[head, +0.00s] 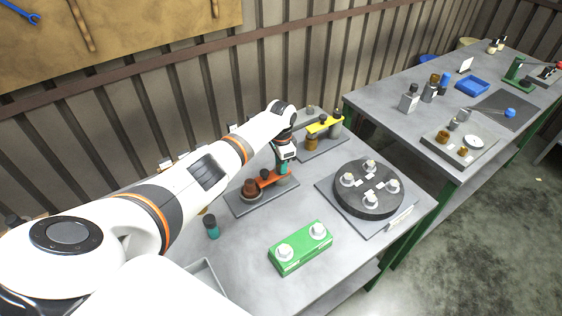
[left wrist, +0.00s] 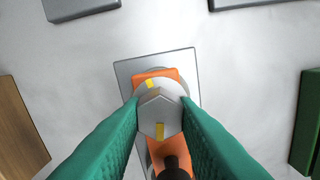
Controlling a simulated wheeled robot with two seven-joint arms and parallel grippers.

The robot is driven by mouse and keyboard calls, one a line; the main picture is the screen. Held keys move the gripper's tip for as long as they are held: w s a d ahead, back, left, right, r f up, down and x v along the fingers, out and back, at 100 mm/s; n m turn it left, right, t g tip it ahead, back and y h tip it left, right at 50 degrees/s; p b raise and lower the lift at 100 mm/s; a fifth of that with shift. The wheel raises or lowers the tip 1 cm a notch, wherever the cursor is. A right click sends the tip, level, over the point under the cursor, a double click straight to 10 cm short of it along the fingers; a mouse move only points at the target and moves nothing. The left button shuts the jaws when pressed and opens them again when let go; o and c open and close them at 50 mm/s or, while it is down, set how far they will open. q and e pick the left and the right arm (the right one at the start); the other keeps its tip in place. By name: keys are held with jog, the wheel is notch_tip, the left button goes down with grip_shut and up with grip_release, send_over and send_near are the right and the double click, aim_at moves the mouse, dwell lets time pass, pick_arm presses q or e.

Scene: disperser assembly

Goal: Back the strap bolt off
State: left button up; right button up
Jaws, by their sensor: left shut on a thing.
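The strap bolt (left wrist: 158,112) has a grey hex head with yellow marks, seen from above in the left wrist view. It sits over the orange strap (left wrist: 178,152), which also shows in the head view (head: 268,181). My left gripper (head: 284,167) points down at the strap's far end, and its teal fingers (left wrist: 160,106) are shut on both sides of the bolt head. The bolt's shank is hidden under its head. A dark knob (left wrist: 173,168) stands on the strap near the bottom of the left wrist view. The right gripper is not in view.
A yellow strap fixture (head: 322,125) stands behind. A black disc (head: 352,205) with several bolts is to the right, a green block (head: 288,254) in front. A teal-black piece (head: 211,228) stands left.

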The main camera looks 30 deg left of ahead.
pick_arm(q)
jog(key=shift+r, duration=0.15)
jog(key=o, duration=1)
notch_tip(320, 180, up, 12)
jog(key=b, duration=0.2)
dwell(0.4)
